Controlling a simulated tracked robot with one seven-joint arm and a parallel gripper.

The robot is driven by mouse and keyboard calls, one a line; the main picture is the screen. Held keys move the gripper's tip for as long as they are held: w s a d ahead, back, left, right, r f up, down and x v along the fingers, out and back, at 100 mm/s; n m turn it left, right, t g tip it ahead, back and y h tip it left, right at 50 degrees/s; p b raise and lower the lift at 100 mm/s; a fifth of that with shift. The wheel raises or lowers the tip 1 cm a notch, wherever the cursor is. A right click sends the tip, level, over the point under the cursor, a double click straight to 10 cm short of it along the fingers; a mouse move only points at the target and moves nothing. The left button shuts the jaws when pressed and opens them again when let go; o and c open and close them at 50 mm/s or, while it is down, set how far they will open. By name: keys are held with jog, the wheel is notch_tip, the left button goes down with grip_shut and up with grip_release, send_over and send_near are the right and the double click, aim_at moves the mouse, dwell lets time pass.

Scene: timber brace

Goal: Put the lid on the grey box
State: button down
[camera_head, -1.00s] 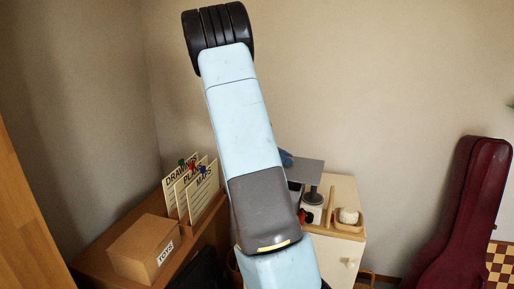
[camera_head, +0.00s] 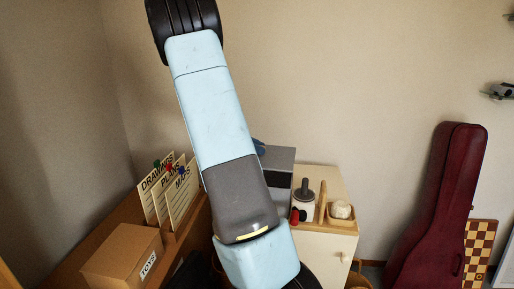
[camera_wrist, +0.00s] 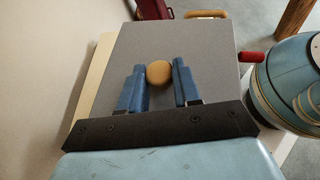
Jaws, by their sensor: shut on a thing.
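The lid is a flat grey plate (camera_wrist: 205,65) with a round tan knob (camera_wrist: 159,72), filling the middle of the wrist view. My gripper (camera_wrist: 159,80) has its two blue fingers shut on the knob, one on each side. In the head view the lid (camera_head: 280,155) shows to the right of my arm, over the rear left of the cream cabinet. A dark area (camera_head: 278,180) just below its near edge seems to be part of the grey box. My arm and the lid hide most of the box, so I cannot tell whether lid and box touch.
The cream cabinet (camera_head: 325,245) holds a white pot with a dark top (camera_head: 303,203), a red item (camera_head: 296,217) and a wooden tray with a pale ball (camera_head: 340,210). Left are a toys box (camera_head: 122,258) and file cards (camera_head: 170,190). A dark red case (camera_head: 440,210) stands right.

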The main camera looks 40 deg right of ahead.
jog(key=shift+a, duration=0.1)
jog(key=shift+f, duration=2.7)
jog(key=shift+f, duration=0.6)
jog(key=c, duration=0.7)
grip_release()
jog(key=shift+r, duration=0.1)
jog(key=shift+r, duration=3.45)
jog(key=shift+s, duration=0.1)
